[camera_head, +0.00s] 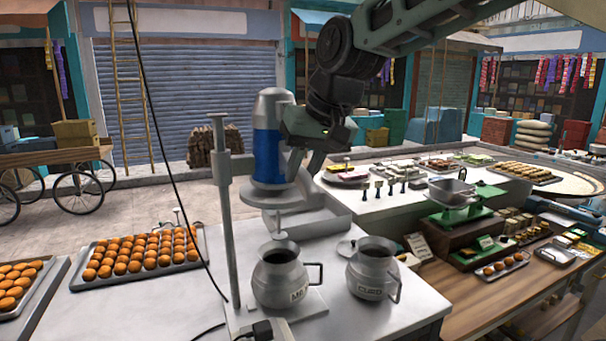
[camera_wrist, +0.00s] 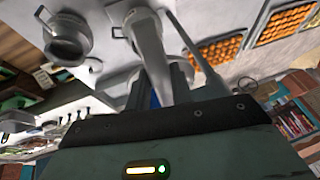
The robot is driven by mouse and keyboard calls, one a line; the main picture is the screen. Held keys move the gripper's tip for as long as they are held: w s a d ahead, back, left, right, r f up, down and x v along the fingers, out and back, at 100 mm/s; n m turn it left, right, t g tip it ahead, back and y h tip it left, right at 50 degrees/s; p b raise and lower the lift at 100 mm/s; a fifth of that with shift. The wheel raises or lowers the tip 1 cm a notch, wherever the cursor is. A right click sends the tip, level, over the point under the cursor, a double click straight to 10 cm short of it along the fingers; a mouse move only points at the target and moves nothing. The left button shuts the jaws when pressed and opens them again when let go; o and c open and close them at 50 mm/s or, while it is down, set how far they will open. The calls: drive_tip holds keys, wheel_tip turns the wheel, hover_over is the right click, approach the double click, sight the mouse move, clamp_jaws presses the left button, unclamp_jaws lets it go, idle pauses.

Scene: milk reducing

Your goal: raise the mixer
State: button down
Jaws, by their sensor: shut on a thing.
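The mixer (camera_head: 268,135) has a silver top and a blue body and sits on an upright stand post (camera_head: 225,220). Its whisk end (camera_head: 280,235) hangs at the mouth of the left metal pot (camera_head: 280,280); whether the tip is inside is hard to tell. My gripper (camera_head: 292,165) is at the right side of the mixer, shut on it. In the wrist view the mixer (camera_wrist: 150,50) stands between my fingers, largely hiding the pot behind it. The contact is partly hidden by my gripper.
A tray of orange sweets (camera_head: 145,250) is at the left. A weighing scale (camera_head: 455,195) is at the right.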

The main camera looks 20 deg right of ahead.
drive_tip(key=c, duration=1.2)
unclamp_jaws()
drive_tip(key=shift+c, duration=0.2)
drive_tip(key=b+v, duration=0.4)
drive_tip(key=v, duration=1.3)
drive_tip(key=shift+s+r, duration=0.1)
drive_tip(key=shift+s, duration=0.05)
